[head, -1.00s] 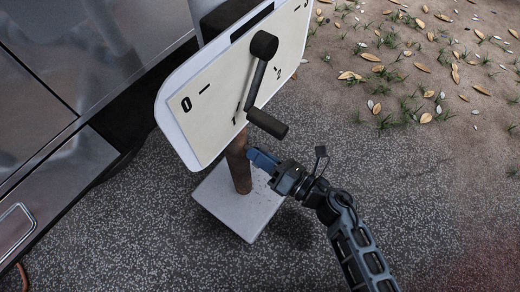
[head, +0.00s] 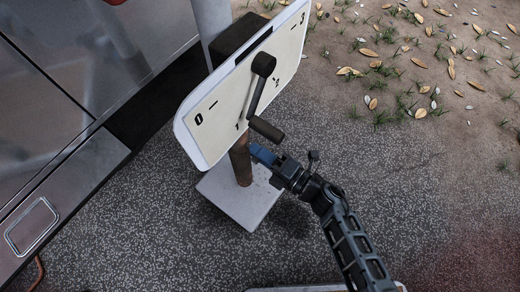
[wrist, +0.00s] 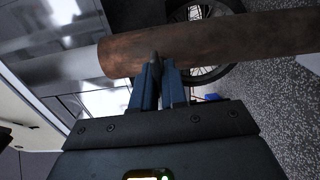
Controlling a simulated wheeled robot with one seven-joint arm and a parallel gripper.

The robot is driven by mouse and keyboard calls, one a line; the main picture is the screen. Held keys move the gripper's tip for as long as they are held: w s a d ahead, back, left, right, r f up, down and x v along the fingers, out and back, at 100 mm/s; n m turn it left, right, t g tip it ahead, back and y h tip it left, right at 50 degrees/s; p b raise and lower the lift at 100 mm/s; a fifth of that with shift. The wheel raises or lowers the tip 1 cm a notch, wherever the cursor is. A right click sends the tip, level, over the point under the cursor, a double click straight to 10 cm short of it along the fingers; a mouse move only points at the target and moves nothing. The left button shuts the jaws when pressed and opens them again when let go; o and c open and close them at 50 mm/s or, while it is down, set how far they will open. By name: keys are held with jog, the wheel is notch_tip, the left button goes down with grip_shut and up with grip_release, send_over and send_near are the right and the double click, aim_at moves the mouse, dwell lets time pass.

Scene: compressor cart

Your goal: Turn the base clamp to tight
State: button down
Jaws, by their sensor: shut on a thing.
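A brown, rusty-looking post (head: 241,164) stands on a pale square base plate (head: 238,203) below a white dial panel (head: 222,108). My gripper (head: 257,153) is at the upper part of this post, on its right side. In the wrist view the post (wrist: 215,43) runs across the top, and my blue fingers (wrist: 157,75) are nearly together against it. They are shut on a small dark piece (wrist: 155,64) at the post, which looks like the base clamp's handle. The fingers and the panel hide most of the clamp, so its setting cannot be read.
A crank with a dark grip (head: 266,129) juts from the panel just above my gripper. A metal cabinet (head: 75,70) fills the left. A spoked wheel (wrist: 205,70) shows behind the post in the wrist view. Speckled ground (head: 400,200) is open at right.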

dwell(0.4)
jog(key=c, duration=1.3)
grip_release()
jog(key=shift+o, duration=0.2)
jog(key=shift+d, duration=0.1)
jog(key=p+v, duration=0.1)
jog(key=v, duration=0.6)
jog(key=shift+s+d, duration=0.25)
jog(key=shift+d, duration=0.1)
